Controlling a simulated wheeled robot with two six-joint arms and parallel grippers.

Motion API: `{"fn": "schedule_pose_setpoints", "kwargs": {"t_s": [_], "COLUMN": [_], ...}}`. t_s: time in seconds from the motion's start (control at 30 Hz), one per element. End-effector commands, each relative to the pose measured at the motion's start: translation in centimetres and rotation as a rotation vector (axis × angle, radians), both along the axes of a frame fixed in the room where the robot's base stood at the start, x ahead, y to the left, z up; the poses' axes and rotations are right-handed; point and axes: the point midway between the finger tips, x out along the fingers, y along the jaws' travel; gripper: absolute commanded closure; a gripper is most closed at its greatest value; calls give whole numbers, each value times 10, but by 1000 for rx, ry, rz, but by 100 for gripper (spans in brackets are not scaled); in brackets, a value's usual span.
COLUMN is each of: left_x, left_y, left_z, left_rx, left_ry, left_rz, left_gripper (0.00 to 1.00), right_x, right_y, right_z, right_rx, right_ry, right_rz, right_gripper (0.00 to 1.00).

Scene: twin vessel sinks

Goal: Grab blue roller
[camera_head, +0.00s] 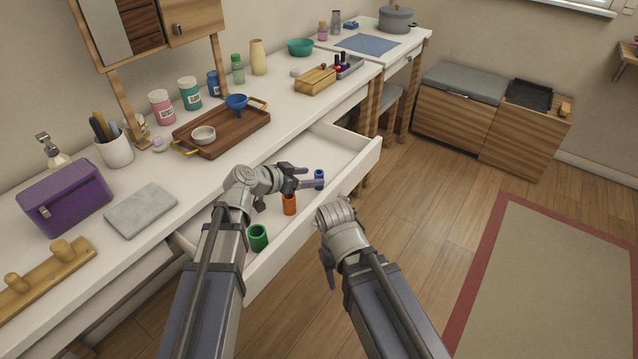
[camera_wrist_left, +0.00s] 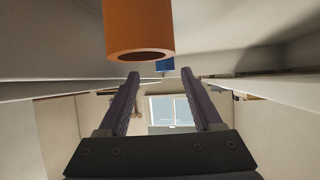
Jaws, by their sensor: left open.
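The blue roller (camera_head: 319,178) stands in the open drawer near its far end. My left gripper (camera_head: 311,178) is open, with its fingers reaching to beside the blue roller in the head view. In the left wrist view, the blue roller (camera_wrist_left: 164,64) shows small beyond and between the fingertips of my left gripper (camera_wrist_left: 160,77), partly behind the orange roller. I cannot tell whether the fingers touch it.
The orange roller (camera_head: 289,206) stands in the drawer just nearer than the blue one; it looms close in the left wrist view (camera_wrist_left: 140,28). A green roller (camera_head: 258,238) is nearer still. The drawer front (camera_head: 350,172) borders them. A wooden tray (camera_head: 222,130) lies on the counter above.

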Motion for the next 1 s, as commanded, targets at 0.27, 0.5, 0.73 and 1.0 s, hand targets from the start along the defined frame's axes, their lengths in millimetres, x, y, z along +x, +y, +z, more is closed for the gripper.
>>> {"fn": "schedule_pose_setpoints", "kwargs": {"t_s": [0.27, 0.5, 0.73, 1.0], "left_x": [8, 31, 39, 38], "left_y": [-6, -19, -31, -31], "left_z": [-8, -30, -34, -33], "left_rx": [1, 0, 0, 0], "left_ry": [1, 0, 0, 0], "left_rz": [0, -1, 0, 0], "left_gripper": [34, 34, 34, 49], "right_x": [0, 0, 0, 0], "right_y": [0, 0, -1, -1], "right_z": [-8, -30, -34, -33], "right_rx": [0, -2, -4, -4], "right_ry": [0, -1, -1, -1], "right_rz": [0, 1, 1, 1], "right_gripper": [50, 50, 50, 50]}}
